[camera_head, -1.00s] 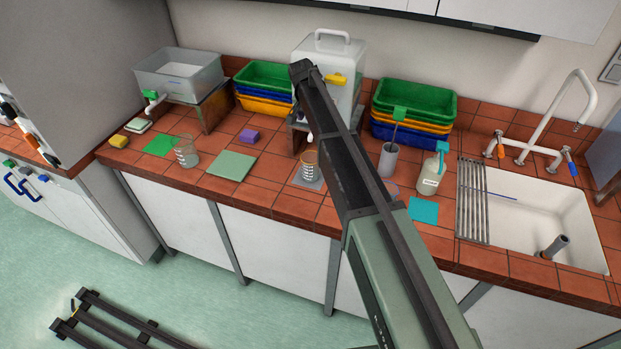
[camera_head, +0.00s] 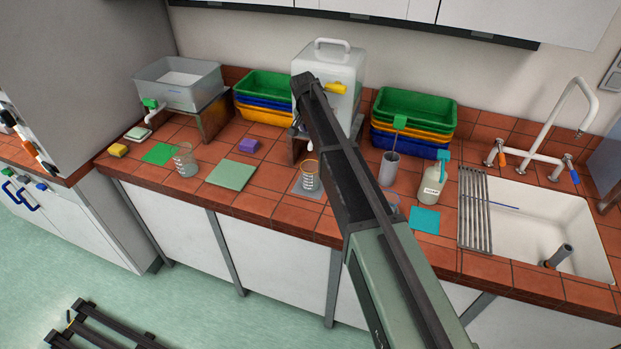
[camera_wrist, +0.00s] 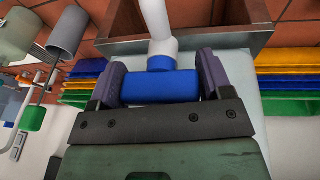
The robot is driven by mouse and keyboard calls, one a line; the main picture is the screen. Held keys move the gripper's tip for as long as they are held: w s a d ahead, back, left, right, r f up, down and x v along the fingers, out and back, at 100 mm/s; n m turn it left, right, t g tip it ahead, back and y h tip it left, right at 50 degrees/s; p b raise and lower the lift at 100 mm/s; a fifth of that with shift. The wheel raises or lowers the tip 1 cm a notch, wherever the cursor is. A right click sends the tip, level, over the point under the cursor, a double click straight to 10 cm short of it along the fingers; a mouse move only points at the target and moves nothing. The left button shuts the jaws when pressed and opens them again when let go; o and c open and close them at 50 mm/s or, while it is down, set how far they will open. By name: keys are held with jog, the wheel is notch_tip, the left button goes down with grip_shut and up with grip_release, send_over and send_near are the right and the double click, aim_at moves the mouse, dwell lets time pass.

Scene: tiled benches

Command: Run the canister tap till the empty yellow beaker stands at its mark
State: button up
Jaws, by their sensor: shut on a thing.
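The white canister (camera_head: 316,62) stands on a raised stand against the wall, partly behind my arm. In the wrist view its tap shows as a blue handle (camera_wrist: 165,89) with a white spout (camera_wrist: 156,20). My gripper (camera_wrist: 160,76) is shut on this blue handle, one purple pad at each end. In the head view my arm hides the gripper and most of the tap. The yellow-rimmed clear beaker (camera_head: 309,178) stands upright on a grey mat (camera_head: 298,188) in front of the canister. Dark markings show on its wall; its liquid level cannot be made out.
Another clear beaker (camera_head: 185,161) stands left, beside a green mat (camera_head: 158,153). Stacked trays (camera_head: 412,103) flank the canister. A grey cylinder (camera_head: 388,170) and a labelled bottle (camera_head: 431,185) stand right, before the sink (camera_head: 545,225). A pale green tile (camera_head: 231,175) lies left of the yellow-rimmed beaker.

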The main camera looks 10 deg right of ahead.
jog(key=n+t+y, duration=0.1)
jog(key=n, duration=0.4)
jog(key=shift+a+n, duration=0.1)
jog(key=shift+n, duration=0.2)
jog(key=shift+r+n, duration=0.1)
jog(key=shift+n, duration=0.4)
jog(key=shift+w, duration=0.1)
jog(key=shift+w+r, duration=0.1)
dwell(6.5)
